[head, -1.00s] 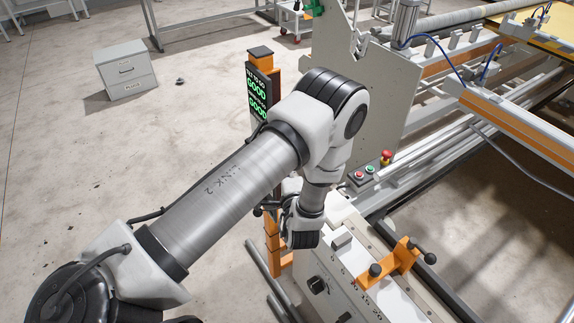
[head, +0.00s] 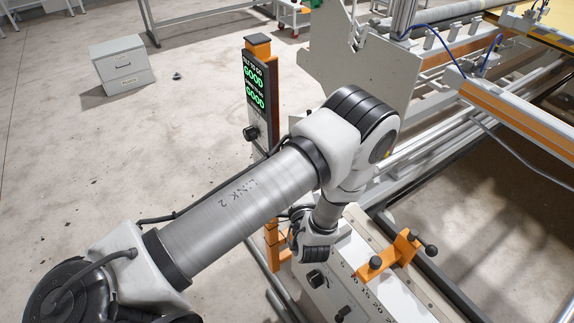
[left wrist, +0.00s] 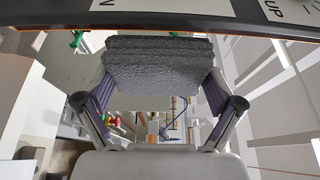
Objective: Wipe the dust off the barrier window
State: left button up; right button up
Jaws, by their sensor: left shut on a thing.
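My left gripper (left wrist: 158,92) is shut on a dark grey, rough-textured pad (left wrist: 152,66) in the left wrist view. Its two fingers press the pad from the left and right sides. In the head view my left arm comes in from the left and hides the gripper fingers and the pad. An orange post (head: 272,232) with a black display reading GOOD (head: 255,88) stands behind the arm. I cannot make out the barrier window or any dust on it. A dark edge with white labels (left wrist: 290,10) crosses the top of the left wrist view, close to the pad. My right gripper is not in view.
A pale machine bed with an orange bracket (head: 390,257) and black knobs lies right of my wrist. A large grey plate (head: 375,70) and gantry rails (head: 530,122) stand behind. A grey cabinet (head: 123,65) is far left, with open floor (head: 90,150) around it.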

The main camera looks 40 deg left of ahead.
pick_arm(q)
jog(key=shift+s+d, duration=0.3)
jog(key=shift+d, duration=0.4)
jog(key=d+p, duration=0.1)
jog(key=s+d+p, duration=0.1)
jog(key=p, duration=0.1)
jog(key=shift+s+d, duration=0.1)
jog(key=shift+d, duration=0.25)
